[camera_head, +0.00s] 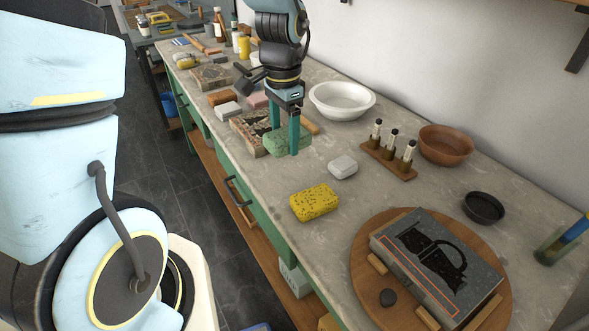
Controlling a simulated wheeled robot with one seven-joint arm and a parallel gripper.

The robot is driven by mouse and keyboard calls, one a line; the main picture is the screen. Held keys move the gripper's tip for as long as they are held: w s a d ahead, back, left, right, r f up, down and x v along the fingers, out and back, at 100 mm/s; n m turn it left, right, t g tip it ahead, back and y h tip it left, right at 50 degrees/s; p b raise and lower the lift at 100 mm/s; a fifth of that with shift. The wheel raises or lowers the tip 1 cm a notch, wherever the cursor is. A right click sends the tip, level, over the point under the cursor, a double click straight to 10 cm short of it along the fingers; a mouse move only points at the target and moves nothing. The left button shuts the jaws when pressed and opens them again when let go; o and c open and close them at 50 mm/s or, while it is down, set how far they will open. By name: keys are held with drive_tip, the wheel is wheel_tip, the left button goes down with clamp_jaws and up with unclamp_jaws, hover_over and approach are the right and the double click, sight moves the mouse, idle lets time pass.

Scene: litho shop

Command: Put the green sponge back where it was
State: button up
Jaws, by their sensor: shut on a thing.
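The green sponge (279,138) is between the two green fingers of my gripper (286,140), near the middle of the long grey workbench (262,188). My gripper points down and is shut on the sponge. The sponge is at or just above the bench top; I cannot tell whether it touches. A yellow speckled sponge (315,202) lies nearer, toward the bench's front edge.
A round wooden board (365,271) with a stone slab (437,259) is at the near right. A white bowl (342,101), a vial rack (388,164), a brown bowl (446,145) and a black dish (483,208) stand along the back. Stone blocks lie left of my gripper.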

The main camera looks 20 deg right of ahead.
sight(288, 180)
drive_tip(key=shift+s+d+f, duration=0.2)
drive_tip(key=shift+f, duration=0.15)
wheel_tip(288, 180, down, 9)
drive_tip(key=shift+p, duration=1)
drive_tip(key=shift+f, duration=0.1)
drive_tip(key=o, duration=1.2)
wheel_tip(288, 180, up, 12)
drive_tip(key=b, duration=0.2)
drive_tip(key=shift+b, duration=0.3)
drive_tip(key=a+n, duration=0.4)
drive_tip(key=a, duration=0.4)
drive_tip(key=w+a+n+t, duration=0.1)
drive_tip(key=a+n, duration=0.4)
drive_tip(key=a, duration=0.3)
drive_tip(key=a+r+n, duration=0.1)
drive_tip(key=a+n, duration=0.4)
drive_tip(key=a, duration=0.3)
drive_tip(key=shift+w+a+t, duration=0.25)
drive_tip(key=shift+a+t, duration=0.05)
drive_tip(key=shift+a, duration=0.1)
